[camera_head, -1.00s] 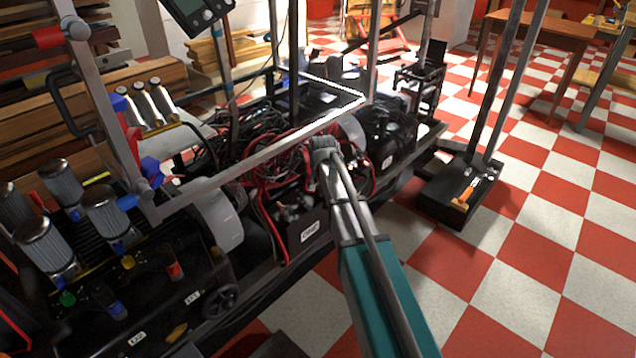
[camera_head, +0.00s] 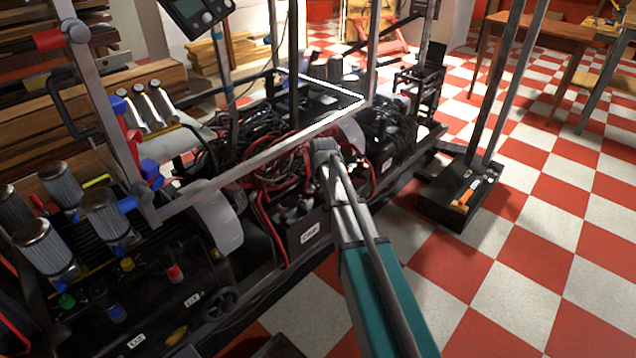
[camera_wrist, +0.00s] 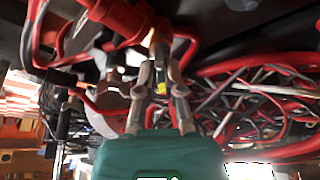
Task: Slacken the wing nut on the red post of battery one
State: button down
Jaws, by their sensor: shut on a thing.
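In the wrist view my gripper (camera_wrist: 160,88) reaches in among red cables, its two fingers closed on a small piece at a red-sleeved post (camera_wrist: 120,18). The held piece is small and blurred; it sits where the wing nut would be, but its shape is hard to make out. In the head view the black battery box (camera_head: 306,232) with a white label stands below the front frame bar.
A tangle of red and black cables (camera_head: 280,165) lies around the battery. A grey frame bar (camera_head: 250,162) crosses above it. Compressor cylinders (camera_head: 45,245) stand at the left. A black stand base (camera_head: 457,195) with an orange-handled tool is at the right; checkered floor is open beyond.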

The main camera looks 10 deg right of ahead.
jog(key=shift+n, duration=0.3)
jog(key=n+y, duration=0.1)
jog(key=n, duration=0.2)
jog(key=n+y, duration=0.1)
jog(key=n, duration=0.1)
jog(key=shift+d+n+g+y, duration=0.15)
jog(key=shift+n+g+y, duration=0.15)
jog(key=shift+n, duration=0.1)
jog(key=n+g+y, duration=0.1)
jog(key=n, duration=0.3)
jog(key=c, duration=0.8)
grip_release()
jog(key=shift+o, duration=0.2)
jog(key=shift+w, duration=0.1)
